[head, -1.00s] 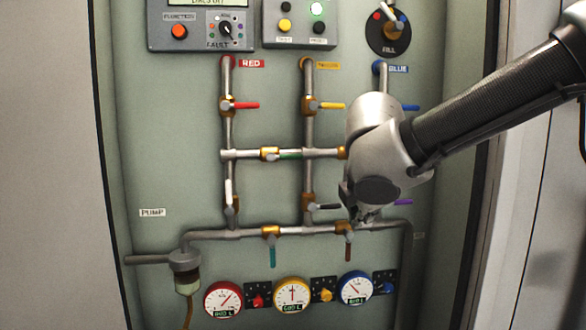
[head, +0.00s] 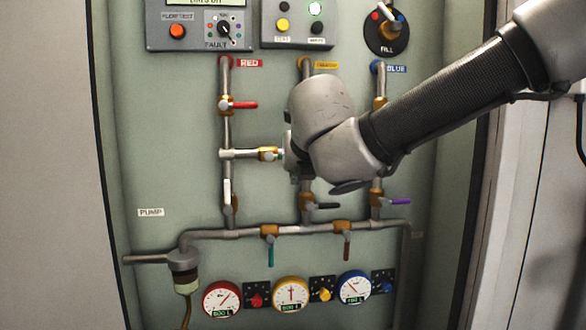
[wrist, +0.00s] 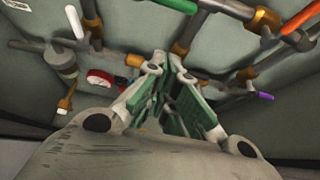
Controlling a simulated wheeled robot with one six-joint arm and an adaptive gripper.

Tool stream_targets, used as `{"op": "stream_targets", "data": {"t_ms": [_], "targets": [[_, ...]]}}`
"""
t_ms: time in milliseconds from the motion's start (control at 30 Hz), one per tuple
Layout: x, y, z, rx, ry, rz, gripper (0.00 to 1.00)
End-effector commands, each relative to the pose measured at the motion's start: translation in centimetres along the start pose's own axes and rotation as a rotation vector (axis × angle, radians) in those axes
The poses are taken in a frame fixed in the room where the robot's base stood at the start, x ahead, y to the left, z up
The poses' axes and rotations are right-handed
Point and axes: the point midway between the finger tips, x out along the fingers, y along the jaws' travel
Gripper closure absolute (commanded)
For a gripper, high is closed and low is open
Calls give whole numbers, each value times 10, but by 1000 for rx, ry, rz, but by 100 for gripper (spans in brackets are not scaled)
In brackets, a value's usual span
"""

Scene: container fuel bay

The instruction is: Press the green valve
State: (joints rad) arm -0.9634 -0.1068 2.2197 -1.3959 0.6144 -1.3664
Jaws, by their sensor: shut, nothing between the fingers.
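The green valve sits on the middle horizontal pipe. In the head view its brass body (head: 267,154) shows just left of my gripper, and my wrist hides most of its handle. In the wrist view its green handle (wrist: 176,5) is at the top edge, beyond the fingertips. My gripper (wrist: 163,62) is shut and empty, with its fingers pointing toward the panel. In the head view the fingers are mostly hidden behind my wrist. I cannot tell whether they touch the valve.
Nearby handles stick out: red (head: 243,105), white (head: 228,192), black (head: 326,206), purple (head: 400,201), teal (head: 271,256) and brown (head: 347,247). My arm hides the yellow handle. Three gauges, red (head: 222,299), yellow (head: 291,294) and blue (head: 354,287), line the bottom.

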Motion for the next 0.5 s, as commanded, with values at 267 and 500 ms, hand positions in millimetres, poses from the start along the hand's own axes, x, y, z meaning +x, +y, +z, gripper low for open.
{"op": "stream_targets", "data": {"t_ms": [267, 500], "targets": [[47, -2, -1, 0, 4, -5, 100], [97, -2, -1, 1, 3, -4, 100]]}}
